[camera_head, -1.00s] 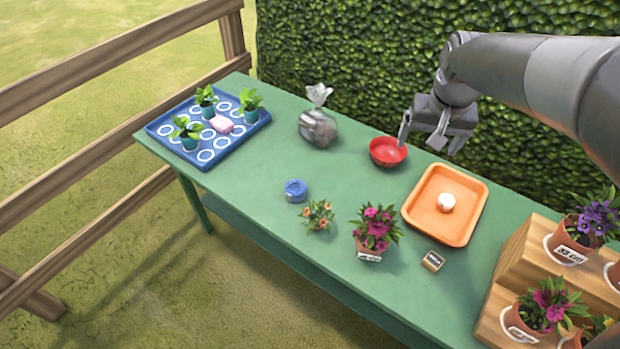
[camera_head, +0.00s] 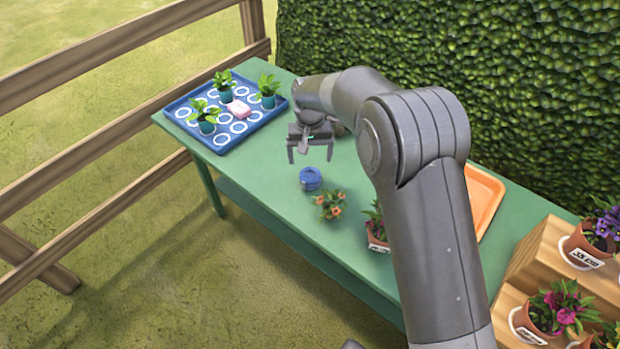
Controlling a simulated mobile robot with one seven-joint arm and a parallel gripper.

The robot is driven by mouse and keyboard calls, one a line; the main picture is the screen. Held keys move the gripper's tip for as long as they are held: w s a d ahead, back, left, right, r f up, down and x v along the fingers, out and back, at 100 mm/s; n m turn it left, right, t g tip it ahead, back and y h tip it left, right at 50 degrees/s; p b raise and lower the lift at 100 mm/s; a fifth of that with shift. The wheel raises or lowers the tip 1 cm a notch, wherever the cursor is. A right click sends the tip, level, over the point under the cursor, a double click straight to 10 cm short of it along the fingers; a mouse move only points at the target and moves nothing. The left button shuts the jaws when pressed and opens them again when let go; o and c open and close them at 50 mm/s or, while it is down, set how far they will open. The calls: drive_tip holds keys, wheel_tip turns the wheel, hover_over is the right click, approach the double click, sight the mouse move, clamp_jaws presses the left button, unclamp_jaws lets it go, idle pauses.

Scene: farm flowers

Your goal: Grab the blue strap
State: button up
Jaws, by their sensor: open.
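The blue strap (camera_head: 311,179) is a small coiled roll lying on the green table, left of the middle of the head view. My gripper (camera_head: 310,158) is open and empty, just behind and above the strap in the picture, with its fingers pointing down. The fingers look apart from the strap; their exact height above it is hard to judge. My arm hides the red bowl, the bagged item and part of the orange tray.
A small orange-flowered plant (camera_head: 331,204) stands close to the strap's lower right. A blue tray (camera_head: 222,142) with potted seedlings and a pink block is at the left. The orange tray (camera_head: 487,200) shows right of my arm. The green table (camera_head: 262,165) is clear left of the strap.

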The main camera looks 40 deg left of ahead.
hover_over(310, 176)
drive_tip(key=f, duration=0.5)
drive_tip(key=shift+s+d, duration=0.2)
drive_tip(key=shift+d, duration=0.05)
drive_tip(key=shift+w+a+f, duration=0.1)
drive_tip(key=shift+a+f, duration=0.05)
drive_tip(key=shift+f, duration=1.2)
drive_tip(key=shift+w+a+f, duration=0.1)
drive_tip(key=shift+f, duration=1.2)
drive_tip(key=shift+c, duration=0.5)
drive_tip(key=c, duration=1.1)
